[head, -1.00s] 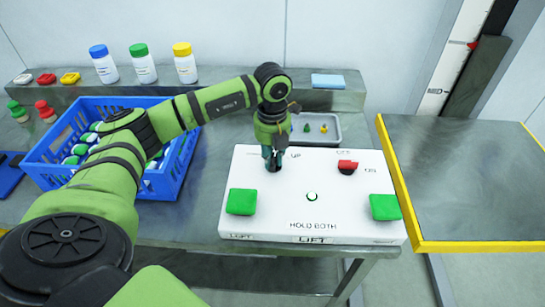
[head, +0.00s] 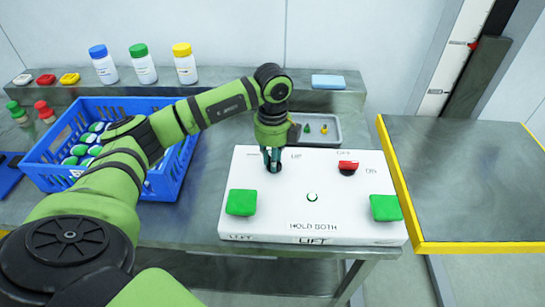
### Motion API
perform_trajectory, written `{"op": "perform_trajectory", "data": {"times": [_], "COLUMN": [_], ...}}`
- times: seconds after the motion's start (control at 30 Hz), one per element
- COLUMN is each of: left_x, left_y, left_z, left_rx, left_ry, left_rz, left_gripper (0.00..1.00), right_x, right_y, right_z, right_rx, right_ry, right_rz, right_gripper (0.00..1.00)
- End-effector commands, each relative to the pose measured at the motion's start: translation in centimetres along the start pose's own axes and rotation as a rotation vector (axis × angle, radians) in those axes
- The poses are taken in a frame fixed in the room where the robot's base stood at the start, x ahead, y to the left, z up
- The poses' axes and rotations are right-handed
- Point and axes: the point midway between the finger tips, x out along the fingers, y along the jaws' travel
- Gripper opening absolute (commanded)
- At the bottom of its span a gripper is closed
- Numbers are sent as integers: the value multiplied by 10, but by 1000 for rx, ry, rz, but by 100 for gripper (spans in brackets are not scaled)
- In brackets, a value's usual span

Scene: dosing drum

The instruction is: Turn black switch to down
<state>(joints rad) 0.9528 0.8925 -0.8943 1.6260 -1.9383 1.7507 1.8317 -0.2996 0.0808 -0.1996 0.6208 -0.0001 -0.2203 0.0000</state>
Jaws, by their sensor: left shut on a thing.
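The white control panel (head: 270,212) lies on the table, with two green buttons, a red-topped switch (head: 348,167) at right and a small round green-ringed mark in the middle. My left gripper (head: 272,163) points down at the panel's upper left, beside the "UP" label. It is shut on the black switch (head: 274,168), which is mostly hidden between and behind the fingers, so its pointing direction cannot be told. My right gripper is not in view.
A grey tray (head: 333,136) lies behind the panel. Several bottles stand on the back shelf. A yellow-edged platform (head: 470,180) is at right.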

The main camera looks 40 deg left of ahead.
Motion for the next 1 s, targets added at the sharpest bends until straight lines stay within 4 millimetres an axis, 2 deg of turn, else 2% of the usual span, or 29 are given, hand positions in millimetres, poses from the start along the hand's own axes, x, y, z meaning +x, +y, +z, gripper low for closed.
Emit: {"op": "perform_trajectory", "data": {"times": [0.3, 0.73, 0.77, 0.8, 1.0], "left_x": [-2, -2, -2, -2, -1], "left_y": [-1, -1, -1, -2, -1], "left_z": [1, 1, 1, 1, 0], "left_rx": [-84, -94, -94, -94, -92], "left_ry": [-3, -3, -3, -3, -2], "left_rz": [-7, -7, -7, -7, -4], "left_gripper": [0, 0, 30, 46, 46], "right_x": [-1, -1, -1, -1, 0], "right_y": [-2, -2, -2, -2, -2], "right_z": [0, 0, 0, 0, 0], "right_rx": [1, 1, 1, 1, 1], "right_ry": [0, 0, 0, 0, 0], "right_rz": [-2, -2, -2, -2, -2], "right_gripper": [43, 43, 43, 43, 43]}}
